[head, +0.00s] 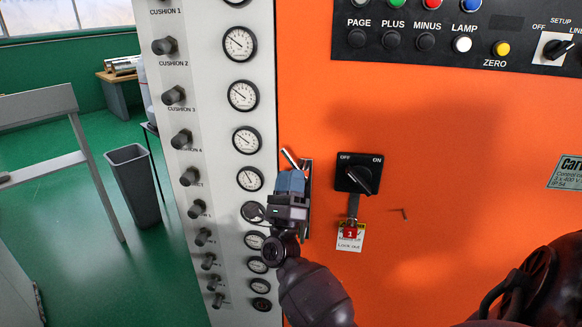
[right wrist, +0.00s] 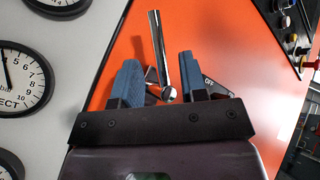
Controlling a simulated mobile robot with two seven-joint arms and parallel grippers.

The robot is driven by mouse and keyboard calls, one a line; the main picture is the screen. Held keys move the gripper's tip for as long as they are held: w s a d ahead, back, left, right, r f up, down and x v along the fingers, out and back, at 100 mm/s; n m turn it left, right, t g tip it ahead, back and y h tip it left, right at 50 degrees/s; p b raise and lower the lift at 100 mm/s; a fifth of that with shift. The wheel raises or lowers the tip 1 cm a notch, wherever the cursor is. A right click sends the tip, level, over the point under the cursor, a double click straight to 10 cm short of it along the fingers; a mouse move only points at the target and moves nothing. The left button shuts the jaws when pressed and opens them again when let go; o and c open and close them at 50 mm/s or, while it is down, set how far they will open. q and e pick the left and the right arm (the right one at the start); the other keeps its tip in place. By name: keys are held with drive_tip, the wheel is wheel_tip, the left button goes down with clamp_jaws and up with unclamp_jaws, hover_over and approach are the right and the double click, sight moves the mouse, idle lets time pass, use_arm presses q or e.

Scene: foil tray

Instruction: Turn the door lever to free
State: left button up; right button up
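The door lever is a shiny metal bar on the orange cabinet door, beside the grey gauge panel. In the head view its upper end (head: 289,157) leans up and left, just above my right gripper (head: 291,183), which hides part of its mount. In the right wrist view the lever (right wrist: 159,48) runs between and beyond the two blue fingers of my right gripper (right wrist: 158,80). The fingers are apart, with gaps visible on both sides of the bar. How deep the lever sits between them is hard to tell. My left gripper is not in view.
A black OFF/ON rotary switch (head: 358,174) is right of the lever, with a red padlock (head: 351,231) and lock-out tag (head: 349,242) below. Gauges and knobs line the grey panel (head: 218,100) to the left. The orange door (head: 450,190) is otherwise mostly flat and clear.

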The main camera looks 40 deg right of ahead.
drive_tip(key=v, duration=0.6)
drive_tip(key=shift+a+f+b, duration=0.2)
drive_tip(key=shift+f+b, duration=0.1)
drive_tip(key=shift+b, duration=0.15)
drive_tip(key=shift+s, duration=0.15)
drive_tip(key=w+a+n+t+y, duration=0.35)
drive_tip(key=n+y, duration=0.35)
drive_tip(key=n, duration=0.3)
drive_tip(key=w+a+n+t+y, duration=0.2)
drive_tip(key=n+t+y, duration=0.2)
drive_tip(key=n+y, duration=0.5)
drive_tip(key=s+a+f+n+g+y, duration=0.25)
drive_tip(key=a+f+n+y, duration=0.3)
drive_tip(key=n, duration=0.65)
drive_tip(key=s+f+n+g+p, duration=0.1)
drive_tip(key=s+f+n+g, duration=0.1)
drive_tip(key=s+f, duration=0.3)
drive_tip(key=s+f+n+g+p, duration=0.1)
drive_tip(key=s+f+n+g, duration=0.2)
drive_tip(key=s, duration=1)
drive_tip(key=s+f+n+g+p, duration=0.1)
drive_tip(key=s+f+n+g, duration=0.1)
drive_tip(key=s+f+g, duration=0.3)
drive_tip(key=s+f+y, duration=0.1)
drive_tip(key=s+f, duration=0.3)
drive_tip(key=shift+a+f+n+p, duration=0.15)
drive_tip(key=shift+f+n+p, duration=0.05)
drive_tip(key=shift+n+p, duration=0.2)
